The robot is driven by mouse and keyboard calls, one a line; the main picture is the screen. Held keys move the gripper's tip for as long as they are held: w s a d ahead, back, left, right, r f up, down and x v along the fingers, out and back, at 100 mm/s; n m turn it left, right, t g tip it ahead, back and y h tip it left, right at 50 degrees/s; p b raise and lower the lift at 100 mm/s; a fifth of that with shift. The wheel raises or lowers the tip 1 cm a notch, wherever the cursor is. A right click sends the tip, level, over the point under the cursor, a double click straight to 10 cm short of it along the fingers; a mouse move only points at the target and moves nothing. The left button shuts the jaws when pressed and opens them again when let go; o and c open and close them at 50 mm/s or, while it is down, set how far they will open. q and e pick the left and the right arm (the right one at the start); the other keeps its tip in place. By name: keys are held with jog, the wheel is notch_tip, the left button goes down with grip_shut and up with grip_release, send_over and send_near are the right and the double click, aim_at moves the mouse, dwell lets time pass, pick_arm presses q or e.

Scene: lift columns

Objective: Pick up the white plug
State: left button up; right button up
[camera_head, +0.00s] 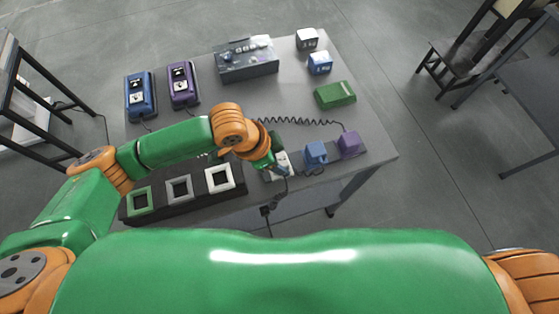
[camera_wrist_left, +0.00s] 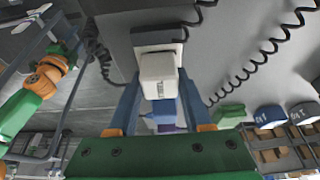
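The white plug (camera_wrist_left: 158,76) is upright between the two blue fingers of my left gripper (camera_wrist_left: 160,92) in the left wrist view. A fingertip lies close on each side of it; I cannot tell whether they touch it. In the head view the left gripper (camera_head: 277,168) reaches down at the table's near edge, over the white plug (camera_head: 283,160), which it partly hides. A blue plug (camera_head: 315,152) and a purple plug (camera_head: 348,143) stand to the right in a row. My right gripper is out of view.
A black panel (camera_head: 160,213) with green, grey and white square frames lies left of the gripper. Blue (camera_head: 140,95) and purple (camera_head: 182,83) devices, a grey box (camera_head: 246,68) and a green block (camera_head: 335,95) stand farther back. Coiled black cords run across the table (camera_head: 290,98).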

aim_at(284, 157)
pick_arm(q)
jog(key=c, duration=0.4)
jog(key=shift+w+r, duration=0.1)
jog(key=shift+r, duration=0.15)
notch_tip(284, 157, up, 3)
jog(key=shift+w+f+b, duration=0.1)
jog(key=shift+w+b, duration=0.05)
jog(key=shift+b, duration=0.15)
jog(key=w+a+r+b, duration=0.1)
jog(key=w+a+r, duration=0.1)
jog(key=w+r, duration=0.3)
jog(key=w+a+r+b, duration=0.1)
jog(key=w+a+r, duration=0.2)
jog(key=w, duration=0.4)
jog(key=shift+w+a+r, duration=0.2)
jog(key=shift+a+r, duration=0.05)
jog(key=shift+r, duration=0.65)
